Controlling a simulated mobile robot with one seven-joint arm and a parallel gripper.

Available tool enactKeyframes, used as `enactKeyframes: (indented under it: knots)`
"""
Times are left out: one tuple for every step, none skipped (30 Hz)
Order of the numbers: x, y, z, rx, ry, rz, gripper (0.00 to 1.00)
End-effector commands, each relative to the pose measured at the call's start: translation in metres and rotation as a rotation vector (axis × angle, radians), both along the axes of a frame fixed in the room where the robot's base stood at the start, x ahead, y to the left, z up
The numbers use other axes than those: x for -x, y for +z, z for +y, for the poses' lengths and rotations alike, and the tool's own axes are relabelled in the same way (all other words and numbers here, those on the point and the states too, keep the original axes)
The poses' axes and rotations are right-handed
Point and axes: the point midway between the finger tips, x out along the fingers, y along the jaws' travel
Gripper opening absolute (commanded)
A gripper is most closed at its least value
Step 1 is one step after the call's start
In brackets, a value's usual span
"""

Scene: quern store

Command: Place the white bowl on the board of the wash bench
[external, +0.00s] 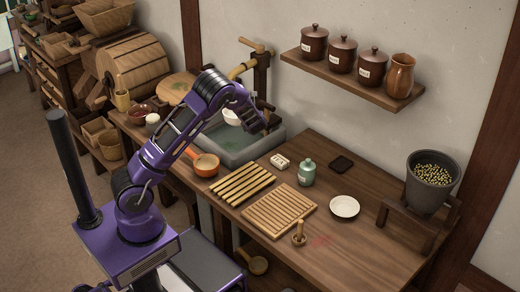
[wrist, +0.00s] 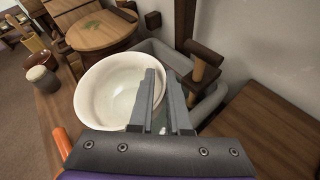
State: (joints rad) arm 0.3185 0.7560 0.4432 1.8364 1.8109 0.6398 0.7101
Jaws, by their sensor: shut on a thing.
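My gripper (wrist: 161,82) is shut on the rim of the white bowl (wrist: 112,92), one finger inside it and one outside. The bowl looks empty in the wrist view. In the external view the bowl (external: 232,117) hangs above the grey stone basin (external: 255,150), partly hidden by my arm. On the bench in front of the basin are a slatted wooden rack (external: 243,184) and, to its right, a grooved wooden board (external: 280,210). Both are bare. I cannot tell which of them is the wash bench's board.
An orange pan (external: 205,164) stands left of the rack. A white block (external: 280,161), a green jar (external: 307,172), a white dish (external: 344,207) and a wooden tool (external: 299,234) stand around the boards. A wooden post (external: 262,75) rises behind the basin.

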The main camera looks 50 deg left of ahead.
Motion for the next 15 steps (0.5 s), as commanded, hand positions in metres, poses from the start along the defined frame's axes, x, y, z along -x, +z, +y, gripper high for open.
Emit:
enactKeyframes:
  knots:
    - [0.009,0.0,0.03,-0.001,0.047,-0.001,0.0]
    - [0.014,0.0,0.045,-0.001,0.07,0.0,0.0]
    - [0.022,0.0,0.064,0.0,0.102,0.0,0.0]
    - [0.028,0.0,0.077,0.0,0.124,0.0,0.0]
    - [0.033,0.0,0.091,0.0,0.145,0.0,0.0]
    - [0.042,0.0,0.108,0.001,0.174,0.001,0.0]
    - [0.048,0.0,0.121,0.0,0.196,0.001,0.0]
    - [0.055,0.0,0.133,0.001,0.216,0.001,0.0]
    - [0.063,0.0,0.148,0.001,0.241,0.002,0.0]
    - [0.07,0.0,0.158,0.0,0.259,0.002,0.0]
    - [0.076,0.0,0.169,0.0,0.277,0.002,0.0]
    - [0.084,0.0,0.18,0.0,0.298,0.002,0.0]
    - [0.089,0.0,0.189,0.001,0.314,0.002,0.0]
    - [0.095,0.0,0.196,0.001,0.327,0.002,0.0]
    - [0.102,0.0,0.206,0.001,0.346,0.002,0.0]
